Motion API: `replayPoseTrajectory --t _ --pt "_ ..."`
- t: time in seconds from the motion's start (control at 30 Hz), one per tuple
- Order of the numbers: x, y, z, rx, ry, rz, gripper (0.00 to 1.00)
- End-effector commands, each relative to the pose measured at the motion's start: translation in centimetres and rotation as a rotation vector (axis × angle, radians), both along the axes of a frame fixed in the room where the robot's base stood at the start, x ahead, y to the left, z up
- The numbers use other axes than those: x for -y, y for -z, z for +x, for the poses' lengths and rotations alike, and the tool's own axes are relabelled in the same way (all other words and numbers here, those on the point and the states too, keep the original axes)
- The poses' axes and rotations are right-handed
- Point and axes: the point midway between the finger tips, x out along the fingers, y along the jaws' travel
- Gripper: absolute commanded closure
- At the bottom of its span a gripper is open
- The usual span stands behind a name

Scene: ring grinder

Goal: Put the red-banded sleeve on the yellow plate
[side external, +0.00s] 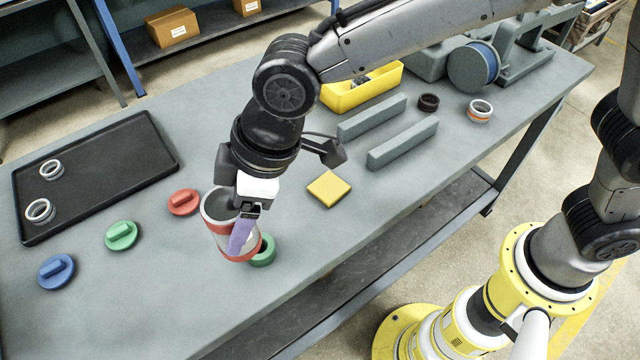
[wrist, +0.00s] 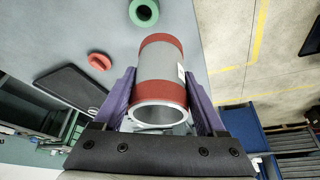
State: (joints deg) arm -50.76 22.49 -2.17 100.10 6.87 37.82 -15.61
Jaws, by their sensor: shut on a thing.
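The red-banded sleeve (side external: 219,229) is a grey hollow cylinder with a red band near each end. My gripper (side external: 243,230) is shut on it, with one purple finger showing in front of its wall. In the wrist view the sleeve (wrist: 160,68) sits between both purple fingers of my gripper (wrist: 160,88), its open end facing the camera. In the side view it is slightly tilted and looks held above the table; the exact height is unclear. The yellow plate (side external: 329,189) is a small flat square to the right of the sleeve, bare and apart from it.
Red (side external: 184,202), green (side external: 122,235) and blue (side external: 56,271) knobbed discs lie left. A black tray (side external: 95,165) holds light rings. Two grey bars (side external: 402,143) and a yellow bin (side external: 361,88) stand beyond the plate.

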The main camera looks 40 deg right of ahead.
Motion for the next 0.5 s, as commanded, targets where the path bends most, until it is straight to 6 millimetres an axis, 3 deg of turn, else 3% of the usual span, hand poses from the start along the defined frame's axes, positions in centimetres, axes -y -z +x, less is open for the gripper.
replayPoseTrajectory --t 0.5 --pt "20.5 -1.6 -4.9 0.007 0.184 0.005 0.83"
